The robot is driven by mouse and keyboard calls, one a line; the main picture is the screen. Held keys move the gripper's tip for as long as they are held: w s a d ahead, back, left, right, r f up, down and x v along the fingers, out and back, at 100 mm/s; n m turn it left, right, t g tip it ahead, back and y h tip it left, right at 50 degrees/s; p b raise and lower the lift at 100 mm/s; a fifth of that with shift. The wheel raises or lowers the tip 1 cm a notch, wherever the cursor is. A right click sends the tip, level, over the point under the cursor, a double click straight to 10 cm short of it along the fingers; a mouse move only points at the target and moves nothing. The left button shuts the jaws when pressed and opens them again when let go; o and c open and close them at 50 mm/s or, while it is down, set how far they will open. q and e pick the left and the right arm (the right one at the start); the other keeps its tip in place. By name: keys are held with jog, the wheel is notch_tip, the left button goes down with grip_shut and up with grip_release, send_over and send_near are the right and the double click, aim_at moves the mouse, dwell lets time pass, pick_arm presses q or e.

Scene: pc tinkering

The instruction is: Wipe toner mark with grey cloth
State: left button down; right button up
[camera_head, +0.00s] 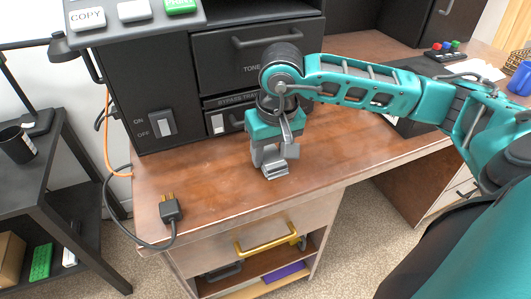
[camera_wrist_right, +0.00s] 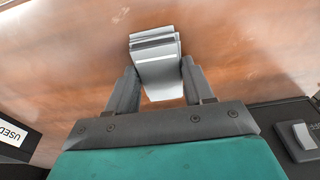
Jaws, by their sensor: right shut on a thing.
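My right gripper (camera_head: 273,157) points down over the wooden desk (camera_head: 205,185), in front of the black copier. It is shut on a folded grey cloth (camera_head: 275,171), which hangs just below the fingertips at or near the desk top; I cannot tell if it touches. In the right wrist view the cloth (camera_wrist_right: 157,62) sits between the two fingers, with its folded end out over the wood. I cannot make out a distinct toner mark; the gripper and cloth hide part of the desk. My left gripper is not in view.
The copier (camera_head: 215,60) stands close behind the gripper, with an ON/OFF switch (camera_head: 161,122). A black plug (camera_head: 171,209) and its cord lie at the desk's front left edge. A yellow drawer handle (camera_head: 266,240) is below. Desk surface between plug and gripper is clear.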

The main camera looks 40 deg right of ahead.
jog(key=shift+s+d+f, duration=0.1)
jog(key=shift+r+p, duration=0.5)
jog(key=shift+r, duration=0.4)
